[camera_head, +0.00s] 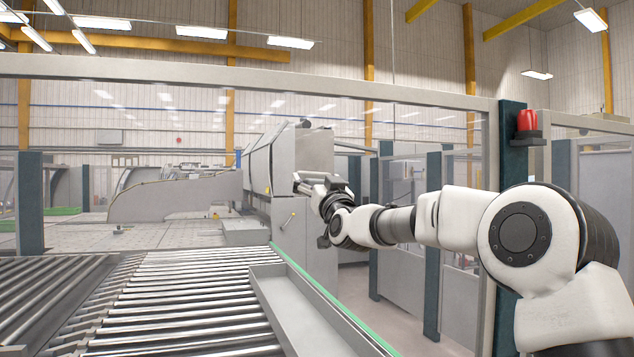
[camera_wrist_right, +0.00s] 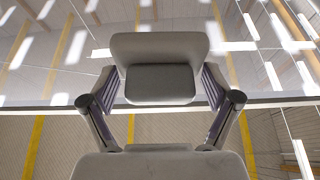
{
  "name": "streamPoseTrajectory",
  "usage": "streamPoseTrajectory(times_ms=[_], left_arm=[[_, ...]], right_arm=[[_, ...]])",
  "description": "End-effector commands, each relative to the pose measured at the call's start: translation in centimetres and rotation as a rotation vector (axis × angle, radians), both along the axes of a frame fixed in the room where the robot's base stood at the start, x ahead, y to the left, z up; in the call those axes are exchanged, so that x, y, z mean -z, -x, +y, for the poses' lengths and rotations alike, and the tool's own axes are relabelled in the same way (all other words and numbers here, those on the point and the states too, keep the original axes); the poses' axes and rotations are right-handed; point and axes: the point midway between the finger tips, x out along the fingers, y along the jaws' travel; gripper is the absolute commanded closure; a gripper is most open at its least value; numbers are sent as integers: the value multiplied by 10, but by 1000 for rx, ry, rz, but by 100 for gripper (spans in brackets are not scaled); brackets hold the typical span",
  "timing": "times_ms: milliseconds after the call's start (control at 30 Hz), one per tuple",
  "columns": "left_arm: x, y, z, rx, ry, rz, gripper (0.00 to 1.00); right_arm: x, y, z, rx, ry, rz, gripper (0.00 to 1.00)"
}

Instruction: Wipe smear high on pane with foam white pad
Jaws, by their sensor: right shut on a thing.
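My right gripper (camera_head: 318,186) is raised in the middle of the head view, in front of the large clear pane (camera_head: 430,125). In the right wrist view my right gripper (camera_wrist_right: 160,88) is shut on the foam white pad (camera_wrist_right: 158,46), a pale rounded block that looks grey in shade. The pad is small and hard to make out in the head view. The pane also shows in the wrist view (camera_wrist_right: 265,60), with bright lamp reflections. I cannot tell whether the pad touches the pane. No smear can be made out. My left gripper is not in view.
A grey frame beam (camera_head: 250,78) runs along the pane's top, and a dark post (camera_head: 511,180) with a red lamp (camera_head: 527,120) stands at right. A roller conveyor (camera_head: 190,300) with a grey tray-like rail (camera_head: 300,310) lies below. The bending machine (camera_head: 290,165) stands behind.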

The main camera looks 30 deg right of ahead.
Motion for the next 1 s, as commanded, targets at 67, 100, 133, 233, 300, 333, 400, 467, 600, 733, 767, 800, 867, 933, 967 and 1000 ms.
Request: streamPoseTrajectory(times_ms=[67, 100, 133, 233, 300, 333, 400, 467, 600, 733, 767, 800, 867, 933, 967, 1000], left_arm=[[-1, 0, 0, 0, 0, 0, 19], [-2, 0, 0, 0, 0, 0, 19], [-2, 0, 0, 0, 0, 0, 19], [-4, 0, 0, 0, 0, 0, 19], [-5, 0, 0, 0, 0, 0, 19], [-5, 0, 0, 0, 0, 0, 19], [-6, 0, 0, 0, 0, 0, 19], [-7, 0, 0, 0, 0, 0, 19], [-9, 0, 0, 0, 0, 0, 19], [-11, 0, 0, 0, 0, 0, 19], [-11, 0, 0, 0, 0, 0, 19], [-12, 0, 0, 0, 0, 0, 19], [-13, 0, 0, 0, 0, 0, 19], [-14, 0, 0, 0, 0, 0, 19], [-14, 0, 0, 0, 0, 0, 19], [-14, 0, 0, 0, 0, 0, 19]], right_arm=[[-1, -1, 0, 0, 0, 0, 40], [-1, -1, 0, 0, 0, 0, 40], [-1, -2, 0, 0, 1, 0, 40], [-1, -4, -1, 0, 1, 0, 40], [-1, -5, -1, 0, 1, 0, 40], [-1, -6, -1, 0, 1, 0, 40], [-1, -7, -2, 0, 1, -1, 40], [-1, -9, -2, 0, 0, -1, 40], [-1, -11, -3, 0, 0, 0, 40], [-1, -14, -3, 0, 0, 0, 40], [-1, -15, -3, 0, 0, 0, 40], [-1, -15, -4, 0, 0, 0, 40], [-1, -16, -4, 0, 0, -1, 40], [-1, -18, -4, 0, 0, -1, 40], [-1, -18, -4, 0, 0, -1, 40], [-1, -19, -4, 0, 0, 0, 40]])
